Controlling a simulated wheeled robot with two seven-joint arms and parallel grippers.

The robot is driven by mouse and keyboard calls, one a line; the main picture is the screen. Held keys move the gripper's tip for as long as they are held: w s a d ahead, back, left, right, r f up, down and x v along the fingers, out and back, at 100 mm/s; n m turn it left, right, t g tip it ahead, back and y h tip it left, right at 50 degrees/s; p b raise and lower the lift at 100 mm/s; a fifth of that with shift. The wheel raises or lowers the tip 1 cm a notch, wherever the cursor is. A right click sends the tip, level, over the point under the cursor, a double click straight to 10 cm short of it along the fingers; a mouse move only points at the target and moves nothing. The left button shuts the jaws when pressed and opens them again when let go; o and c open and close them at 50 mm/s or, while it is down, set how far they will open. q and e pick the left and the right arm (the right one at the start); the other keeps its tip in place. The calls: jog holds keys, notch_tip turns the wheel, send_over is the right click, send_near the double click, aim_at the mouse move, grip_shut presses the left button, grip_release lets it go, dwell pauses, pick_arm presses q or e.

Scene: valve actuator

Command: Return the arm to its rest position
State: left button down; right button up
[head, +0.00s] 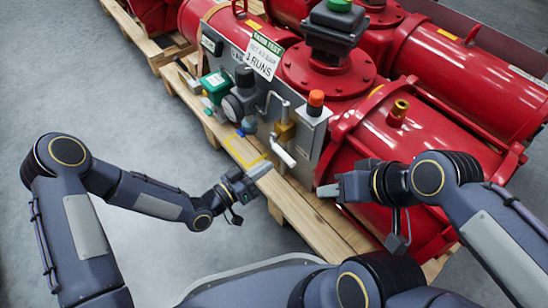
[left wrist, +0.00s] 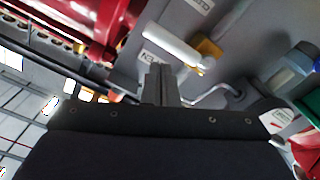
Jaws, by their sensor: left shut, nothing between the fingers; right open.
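My left arm reaches in from the left in the head view. Its gripper (head: 260,171) is shut and empty, just in front of the pallet edge and below the white lever handle (head: 283,153) on the grey control panel (head: 308,135). In the left wrist view the shut fingers (left wrist: 159,84) point toward the panel. The white handle (left wrist: 168,46) lies beyond the fingertips there, with a gap that I cannot judge. My right gripper (head: 328,190) is open, beside the red actuator cylinder (head: 400,150) at the pallet's near side.
The red valve actuator sits on a wooden pallet (head: 325,225). A yellow outlined square (head: 236,157) marks the pallet side. Grey floor (head: 70,80) at left is clear.

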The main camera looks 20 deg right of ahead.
pick_arm(q)
jog(key=w+a+r+y+p, duration=0.1)
jog(key=w+a+r+y, duration=0.15)
jog(key=a, duration=0.45)
jog(key=w+a+r+y, duration=0.2)
jog(key=a+y, duration=0.2)
jog(key=a, duration=0.2)
jog(key=s+a+r+n+t+y, duration=0.1)
jog(key=a+r+n+y, duration=0.2)
jog(key=a, duration=0.4)
jog(key=s+a+r+n+y, duration=0.1)
jog(key=s+a+r+y, duration=0.2)
jog(key=a, duration=0.4)
jog(key=s+a+r+n+y+p, duration=0.1)
jog(key=s+a+r+n+y, duration=0.15)
jog(key=s+a+r, duration=0.35)
jog(key=s+d+r+n+g+h, duration=0.2)
jog(key=s+r+n, duration=0.1)
jog(key=s, duration=1.1)
notch_tip(320, 180, up, 38)
jog(key=p, duration=3.8)
jog(key=shift+w+g+p, duration=0.15)
jog(key=shift+g+p, duration=0.15)
jog(key=shift+d+f, duration=0.1)
jog(key=shift+f, duration=0.1)
